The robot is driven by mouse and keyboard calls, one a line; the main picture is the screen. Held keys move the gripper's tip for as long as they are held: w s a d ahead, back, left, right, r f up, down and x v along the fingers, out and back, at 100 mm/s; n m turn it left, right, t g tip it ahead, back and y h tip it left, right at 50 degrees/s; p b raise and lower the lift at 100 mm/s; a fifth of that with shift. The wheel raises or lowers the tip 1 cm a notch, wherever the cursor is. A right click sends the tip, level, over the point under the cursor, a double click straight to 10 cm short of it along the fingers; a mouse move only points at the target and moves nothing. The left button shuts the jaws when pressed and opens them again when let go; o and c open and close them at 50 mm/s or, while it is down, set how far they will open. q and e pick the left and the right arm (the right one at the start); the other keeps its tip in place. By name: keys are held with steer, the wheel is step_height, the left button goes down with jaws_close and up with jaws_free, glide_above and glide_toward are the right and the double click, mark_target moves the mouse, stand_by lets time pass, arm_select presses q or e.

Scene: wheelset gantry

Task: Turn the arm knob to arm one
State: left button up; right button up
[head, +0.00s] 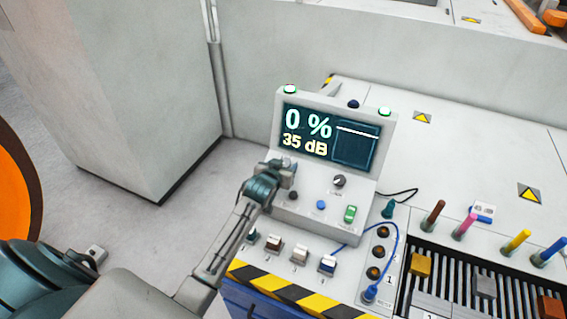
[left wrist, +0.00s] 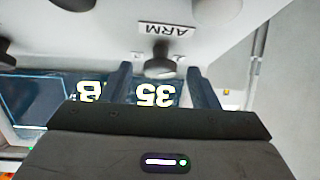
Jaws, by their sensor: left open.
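My left gripper (head: 284,168) is at the upper left of the sloped control panel (head: 312,222), just below the screen. In the left wrist view, its two open fingers (left wrist: 158,69) stand on either side of the dark arm knob (left wrist: 160,58). A label reading ARM (left wrist: 168,29) is beside that knob. I cannot tell whether either finger touches the knob. In the head view the arm knob is hidden behind my gripper. My right gripper is not in view.
The console screen (head: 331,136) reads 0 % and 35 dB. Colored probes and a slotted tray (head: 455,262) are at right.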

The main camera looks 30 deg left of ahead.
arm_select(q)
steer(key=shift+w+f, duration=0.1)
steer(key=shift+w, duration=0.2)
steer(key=c, duration=1)
steer(key=shift+o, duration=0.2)
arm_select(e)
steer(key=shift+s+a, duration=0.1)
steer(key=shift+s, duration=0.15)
